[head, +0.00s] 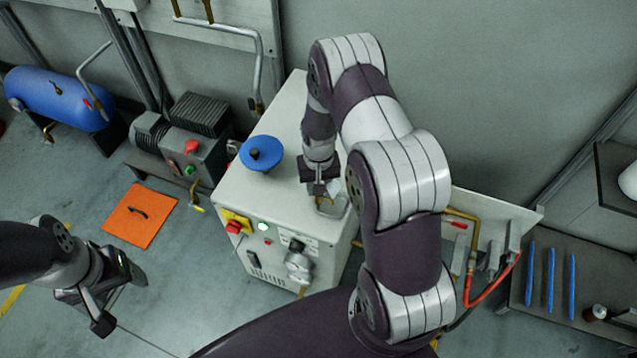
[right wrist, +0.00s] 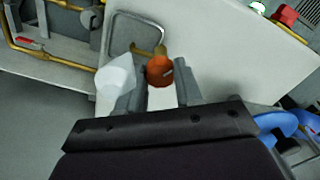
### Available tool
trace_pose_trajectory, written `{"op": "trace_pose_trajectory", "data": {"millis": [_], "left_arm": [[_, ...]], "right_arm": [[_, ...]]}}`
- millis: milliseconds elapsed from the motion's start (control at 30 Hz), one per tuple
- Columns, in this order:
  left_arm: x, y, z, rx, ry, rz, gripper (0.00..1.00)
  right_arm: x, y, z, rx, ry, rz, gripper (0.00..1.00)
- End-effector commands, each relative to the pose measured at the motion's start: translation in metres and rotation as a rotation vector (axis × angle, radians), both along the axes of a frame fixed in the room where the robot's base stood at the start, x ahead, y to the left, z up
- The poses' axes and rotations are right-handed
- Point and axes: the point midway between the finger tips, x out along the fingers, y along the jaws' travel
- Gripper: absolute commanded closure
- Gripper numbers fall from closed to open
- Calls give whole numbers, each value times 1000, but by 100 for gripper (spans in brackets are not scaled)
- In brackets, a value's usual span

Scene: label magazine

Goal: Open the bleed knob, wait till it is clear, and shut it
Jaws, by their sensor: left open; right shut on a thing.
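The bleed knob (right wrist: 160,70), a round orange-red knob with a small pale mark, sits on a brass fitting (right wrist: 150,49) in the right wrist view. My right gripper (right wrist: 160,92) has a finger on each side of it and is shut on it. In the head view this gripper (head: 320,190) points down at the right side of the white cabinet's (head: 285,120) top and hides the knob. A pale cup-like piece (right wrist: 115,82) is beside the left finger; I cannot see any fluid. My left gripper (head: 119,302) is open and empty over the floor at left.
A blue disc with a black knob (head: 261,153) is on the cabinet top. The cabinet front has a red switch (head: 234,227) and a gauge-like fitting (head: 298,262). An orange mat (head: 140,215), a motor unit (head: 185,140) and a blue tank (head: 60,97) are at left. Blue rods (head: 550,278) lie at right.

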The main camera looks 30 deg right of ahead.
Motion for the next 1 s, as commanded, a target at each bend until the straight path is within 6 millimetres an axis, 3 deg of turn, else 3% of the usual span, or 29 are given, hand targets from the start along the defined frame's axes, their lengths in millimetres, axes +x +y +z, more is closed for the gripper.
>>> {"op": "trace_pose_trajectory", "data": {"millis": [633, 667, 700, 733, 1000], "left_arm": [[0, 0, 1, 0, 0, 0, 32], [0, 0, 1, 0, 0, 0, 32], [0, 0, 1, 0, 0, 0, 32], [0, 0, 1, 0, 0, 0, 32], [0, 0, 1, 0, 0, 0, 32]], "right_arm": [[-1, 0, 0, 1, 2, 47, 95], [-1, 0, 0, 1, 2, 47, 58], [-1, 0, 0, 1, 2, 47, 45], [-1, 0, 0, 1, 2, 47, 39], [0, 0, 0, 0, 1, 46, 39]]}}
